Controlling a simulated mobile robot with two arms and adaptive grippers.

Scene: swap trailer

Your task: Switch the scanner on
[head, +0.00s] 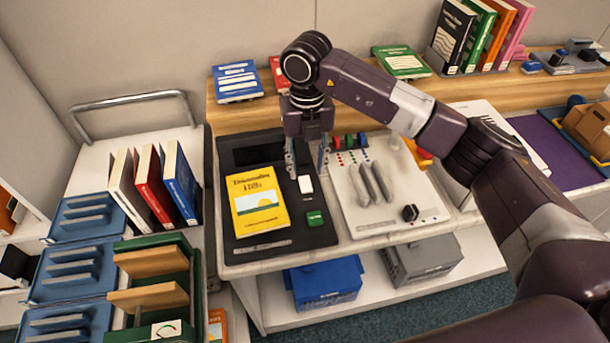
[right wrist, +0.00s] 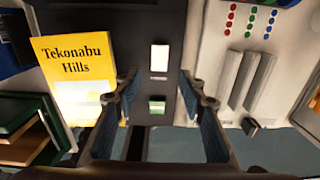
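The scanner (head: 234,182) is a flat black device on the white worktop, and a yellow book (head: 258,200) lies on it. To the book's right the scanner has a small white piece (head: 306,184) and, nearer the front, a green button or block (head: 316,219). In the right wrist view the white piece (right wrist: 160,58) and the green one (right wrist: 157,105) line up between the fingers. My right gripper (head: 307,170) points down, open and empty, over the scanner's right part; its spread fingers also show in the wrist view (right wrist: 158,100). My left gripper is out of view.
A white panel (head: 372,225) with colored dots, grey bars and a black knob (head: 410,212) adjoins on the right. Books (head: 180,182) stand on a cart to the left with blue trays (head: 70,260). More books (head: 400,62) sit on the wooden shelf behind. A blue box (head: 324,283) is below.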

